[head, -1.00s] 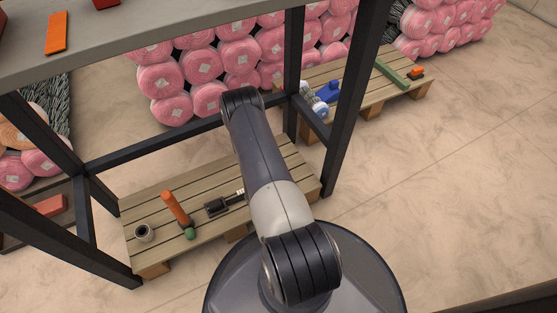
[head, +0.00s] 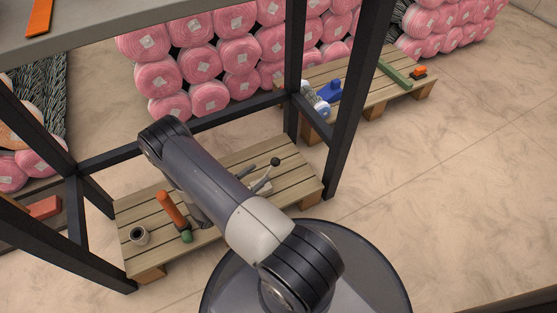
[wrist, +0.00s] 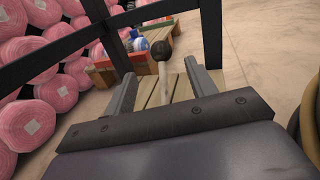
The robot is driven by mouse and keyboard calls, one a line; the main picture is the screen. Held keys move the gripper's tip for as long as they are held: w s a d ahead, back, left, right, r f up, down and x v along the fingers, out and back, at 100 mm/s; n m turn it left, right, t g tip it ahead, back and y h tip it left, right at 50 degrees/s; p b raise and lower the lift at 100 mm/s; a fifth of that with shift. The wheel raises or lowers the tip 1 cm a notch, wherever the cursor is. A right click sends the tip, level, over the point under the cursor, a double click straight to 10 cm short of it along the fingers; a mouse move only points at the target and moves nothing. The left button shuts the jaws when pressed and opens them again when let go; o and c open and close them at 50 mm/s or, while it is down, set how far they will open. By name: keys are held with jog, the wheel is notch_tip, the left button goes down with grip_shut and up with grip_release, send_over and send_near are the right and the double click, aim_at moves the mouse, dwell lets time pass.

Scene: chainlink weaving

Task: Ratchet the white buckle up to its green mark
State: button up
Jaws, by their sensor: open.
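A pale lever with a black knob (head: 275,161) stands on the slatted pallet under the shelf frame. A whitish body (head: 262,187) at its foot may be the white buckle; my arm partly covers it. In the wrist view, the pale lever (wrist: 164,88) rises between the two fingers of my open gripper (wrist: 160,70), with its knob at the top. The fingers are apart on either side, and I see no contact. In the head view, my arm hides most of the gripper. I cannot make out a green mark on the buckle or strap.
An orange-handled tool with a green end (head: 171,211) and a grey cup-like ring (head: 139,236) lie on the pallet's left. Dark frame posts (head: 345,105) and a crossbar surround it. Pink rolls (head: 210,97) stack behind. A second pallet (head: 370,88) holds blue and green items.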

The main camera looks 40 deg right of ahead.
aim_at(279, 160)
jog(key=d+b, duration=0.2)
jog(key=d, duration=0.7)
jog(key=shift+w+f+b, duration=0.1)
jog(key=shift+b, duration=0.25)
jog(key=shift+d, duration=0.75)
jog(key=shift+c, duration=0.5)
grip_shut()
